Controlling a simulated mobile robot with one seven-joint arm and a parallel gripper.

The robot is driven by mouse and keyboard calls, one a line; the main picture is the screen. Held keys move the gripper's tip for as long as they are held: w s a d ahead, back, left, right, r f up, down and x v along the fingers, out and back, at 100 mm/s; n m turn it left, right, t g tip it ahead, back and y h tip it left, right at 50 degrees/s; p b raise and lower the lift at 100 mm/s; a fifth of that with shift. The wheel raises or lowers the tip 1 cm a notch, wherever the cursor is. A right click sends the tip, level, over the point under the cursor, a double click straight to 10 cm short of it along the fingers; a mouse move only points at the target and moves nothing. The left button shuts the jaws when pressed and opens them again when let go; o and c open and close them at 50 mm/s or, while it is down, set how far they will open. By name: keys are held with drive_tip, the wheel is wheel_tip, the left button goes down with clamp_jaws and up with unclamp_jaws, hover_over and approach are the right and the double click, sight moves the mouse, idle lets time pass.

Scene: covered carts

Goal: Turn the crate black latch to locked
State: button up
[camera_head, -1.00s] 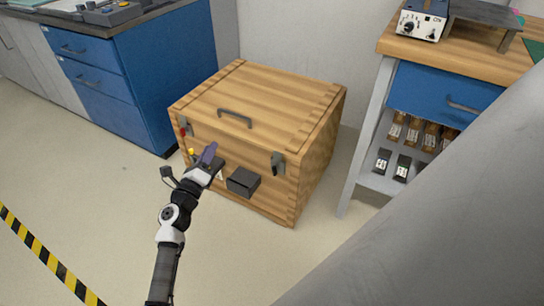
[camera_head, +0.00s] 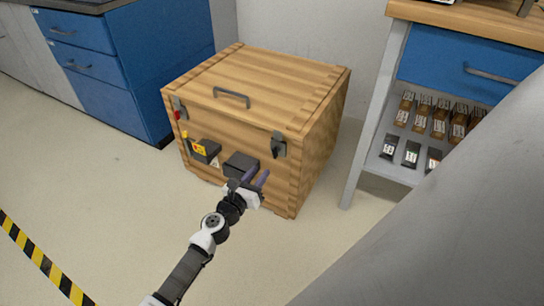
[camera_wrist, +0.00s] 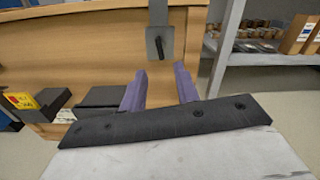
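The wooden crate (camera_head: 245,123) stands on the floor with its lid down. A grey latch with a dark knob, the black latch (camera_head: 279,146), is at the right of its front face. It also shows in the wrist view (camera_wrist: 159,42), its plate hanging down over the front and the knob near its lower end. A second latch (camera_head: 179,108) with a red part is at the left. My gripper (camera_head: 256,177) is open and empty, in front of the crate and below the black latch. In the wrist view, its purple fingers (camera_wrist: 161,80) are apart, with the latch beyond them.
Two dark boxes (camera_head: 241,165) (camera_head: 205,151) stick out of the crate's lower front, left of my gripper; one has a yellow label. A workbench with a shelf (camera_head: 385,173) stands right of the crate, a blue cabinet (camera_head: 110,60) left. The floor in front is clear.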

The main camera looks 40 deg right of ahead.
sight(273, 154)
drive_tip(key=b+x, duration=0.1)
drive_tip(key=x, duration=0.8)
drive_tip(key=shift+w+d, duration=0.1)
clamp_jaws()
